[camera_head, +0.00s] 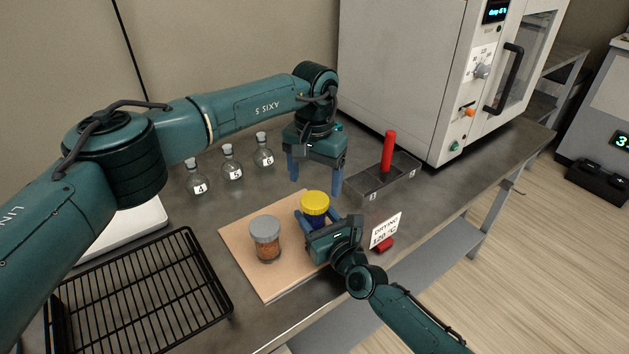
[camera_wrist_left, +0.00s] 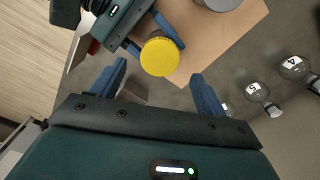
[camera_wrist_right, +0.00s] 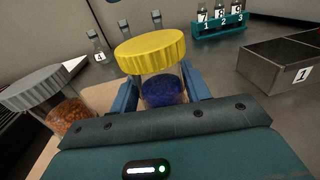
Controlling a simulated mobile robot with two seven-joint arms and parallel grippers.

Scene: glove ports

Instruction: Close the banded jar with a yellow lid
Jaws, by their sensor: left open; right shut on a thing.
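A clear jar with dark blue contents (camera_wrist_right: 163,90) stands on a tan board and wears a yellow lid (camera_head: 314,203). The lid sits on the jar's mouth; I cannot tell how tightly. No band is clearly visible on the jar. My right gripper (camera_head: 317,216) is shut around the jar's body below the lid. My left gripper (camera_head: 314,184) is open and empty, pointing down above and just behind the lid in the head view. In the left wrist view the yellow lid (camera_wrist_left: 160,56) lies beyond its fingertips.
A grey-lidded jar of orange grains (camera_head: 266,240) stands left on the board (camera_head: 245,240). Numbered flasks (camera_head: 231,165) stand behind. A metal bin (camera_head: 365,188) with a red-handled tool, a drying sign (camera_head: 386,230) and an oven are at right. A black rack (camera_head: 150,300) lies left.

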